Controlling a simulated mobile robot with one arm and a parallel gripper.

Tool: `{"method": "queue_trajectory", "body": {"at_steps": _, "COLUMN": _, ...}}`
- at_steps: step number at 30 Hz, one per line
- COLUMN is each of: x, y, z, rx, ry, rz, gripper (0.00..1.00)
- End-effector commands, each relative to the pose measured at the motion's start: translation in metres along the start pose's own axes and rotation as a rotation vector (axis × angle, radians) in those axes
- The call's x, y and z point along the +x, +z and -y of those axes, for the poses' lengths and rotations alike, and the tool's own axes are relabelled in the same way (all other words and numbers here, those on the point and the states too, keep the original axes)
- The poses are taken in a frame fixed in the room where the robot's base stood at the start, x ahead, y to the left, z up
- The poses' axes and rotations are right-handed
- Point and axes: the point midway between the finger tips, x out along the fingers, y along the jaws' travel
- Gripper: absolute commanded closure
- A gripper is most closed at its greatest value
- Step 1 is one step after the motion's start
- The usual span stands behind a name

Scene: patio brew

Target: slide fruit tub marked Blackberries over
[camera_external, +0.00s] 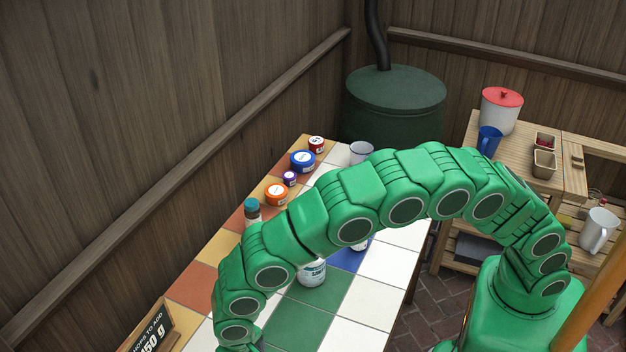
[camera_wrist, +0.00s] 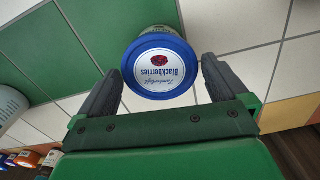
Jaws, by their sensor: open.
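The Blackberries tub (camera_wrist: 160,65) has a blue rim and a white lid label, which reads upside down in the wrist view. It stands on the tiled top, near the border of green and white tiles. My gripper (camera_wrist: 161,76) is open, with one dark finger on each side of the tub's near part. I cannot tell whether either finger touches it. In the external view I cannot make out this tub, and my gripper is cut off at the bottom edge below my arm.
A white tub (camera_external: 312,272) stands on the tiles beside my arm. Several small lidded tubs, including an orange one (camera_external: 276,194) and a blue one (camera_external: 303,161), line the wall side. A hops sign (camera_external: 152,332) stands at the lower left. White tiles (camera_external: 375,300) at right are clear.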

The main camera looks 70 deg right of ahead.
Motion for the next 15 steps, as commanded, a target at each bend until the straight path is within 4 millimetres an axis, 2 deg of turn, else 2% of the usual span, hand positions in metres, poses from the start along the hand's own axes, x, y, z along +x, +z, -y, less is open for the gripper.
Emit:
{"method": "queue_trajectory", "body": {"at_steps": 6, "x": 0.031, "y": 0.001, "z": 0.0, "rx": -0.001, "ry": 0.002, "rz": 0.002, "gripper": 0.0}}
{"method": "queue_trajectory", "body": {"at_steps": 15, "x": 0.042, "y": 0.0, "z": 0.0, "rx": 0.0, "ry": 0.0, "rz": 0.0, "gripper": 0.0}}
